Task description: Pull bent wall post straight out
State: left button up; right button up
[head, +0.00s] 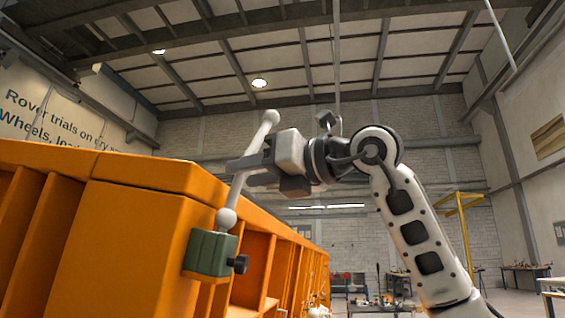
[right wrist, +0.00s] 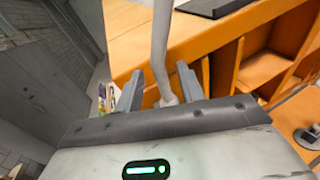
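The wall post (head: 235,195) is a pale rod with a ball at each end. It leans to the right, its lower ball sitting on a dark green block (head: 209,253) with a black knob at the corner of the orange sandbed wall (head: 135,225). My right gripper (head: 238,172) reaches in from the right at the middle of the post. In the right wrist view the post (right wrist: 161,45) runs between the two grey fingers (right wrist: 160,85), with visible gaps on both sides. The gripper looks open around it. My left gripper is out of view.
The orange wall has ribs and open bays (right wrist: 262,68) along its side, close to my right gripper. Workbenches (head: 525,275) and a yellow frame (head: 460,205) stand far back at the right. The air above and right of the post is free.

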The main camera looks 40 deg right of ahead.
jog(key=shift+x, duration=0.95)
jog(key=shift+w+a, duration=0.1)
jog(key=shift+w, duration=0.15)
grip_shut()
jog(key=shift+s+r+p, duration=0.15)
jog(key=shift+r+p, duration=0.95)
jog(key=shift+s+r+p, duration=0.1)
jog(key=shift+r+p, duration=0.35)
